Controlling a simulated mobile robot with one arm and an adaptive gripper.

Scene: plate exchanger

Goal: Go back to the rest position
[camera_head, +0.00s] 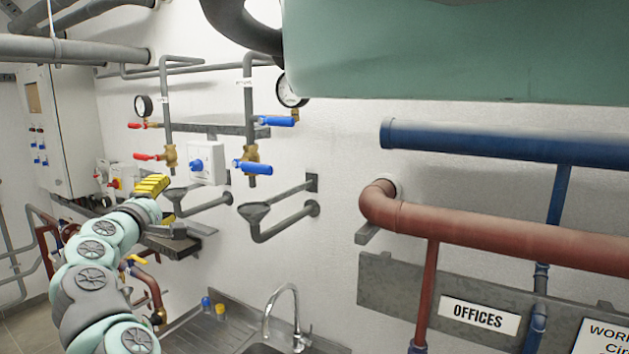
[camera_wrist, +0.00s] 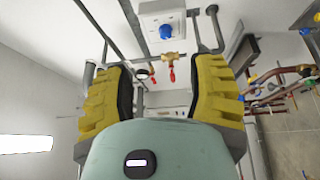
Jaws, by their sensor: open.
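My gripper (camera_head: 160,198) is at the left of the head view, at the end of my pale green arm, in front of the wall below the red-handled valve. In the wrist view, its two yellow ribbed fingers (camera_wrist: 159,95) stand wide apart with nothing between them. The white box with a blue knob (camera_head: 206,163) is on the wall to the right of the gripper. It also shows in the wrist view (camera_wrist: 163,24), beyond the gap between the fingers.
Red valve handles (camera_head: 146,157) and blue valve handles (camera_head: 254,168) stick out from pipes. Grey funnel drains (camera_head: 255,212) project from the wall. A dark shelf (camera_head: 175,245) is under the gripper. A sink with a curved tap (camera_head: 284,292) is below. Red (camera_head: 500,228) and blue (camera_head: 510,143) pipes run right.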

